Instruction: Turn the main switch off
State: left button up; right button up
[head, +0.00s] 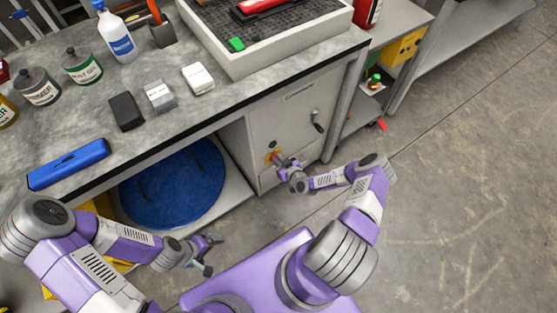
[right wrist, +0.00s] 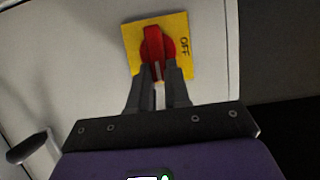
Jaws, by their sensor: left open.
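The main switch is a red rotary handle (right wrist: 152,45) on a yellow plate (right wrist: 184,66) marked OFF at its right side in the right wrist view. In that view the handle lies upright, not toward the OFF mark. In the head view the yellow plate (head: 267,157) shows small on the cabinet front, partly hidden by my right gripper (head: 280,163). In the right wrist view the right gripper (right wrist: 161,72) has its fingers close on both sides of the handle's lower end. My left gripper (head: 210,254) is open and empty, low in front of the bench.
The switch is on a grey cabinet (head: 283,118) under the workbench, with a dark door handle (head: 317,121), also at lower left in the wrist view (right wrist: 28,146). A blue drum lid (head: 185,185) is left of it. Bottles and boxes stand on the bench.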

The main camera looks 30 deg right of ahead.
grip_shut()
jog(key=shift+s+a+f+n+t+h, duration=0.1)
jog(key=shift+a+f+n+t+h, duration=0.8)
jog(key=shift+n, duration=1.35)
jog(key=shift+a+f+n+t+h, duration=0.1)
jog(key=shift+n+t+h, duration=0.25)
jog(key=shift+n+h, duration=1.45)
jog(key=shift+s+a+f+n+t+h, duration=0.1)
jog(key=shift+a+f+n+t+h, duration=0.5)
jog(key=shift+n, duration=2.05)
jog(key=shift+d+r, duration=0.1)
jog(key=shift+d, duration=0.15)
jog(key=o, duration=0.8)
grip_release()
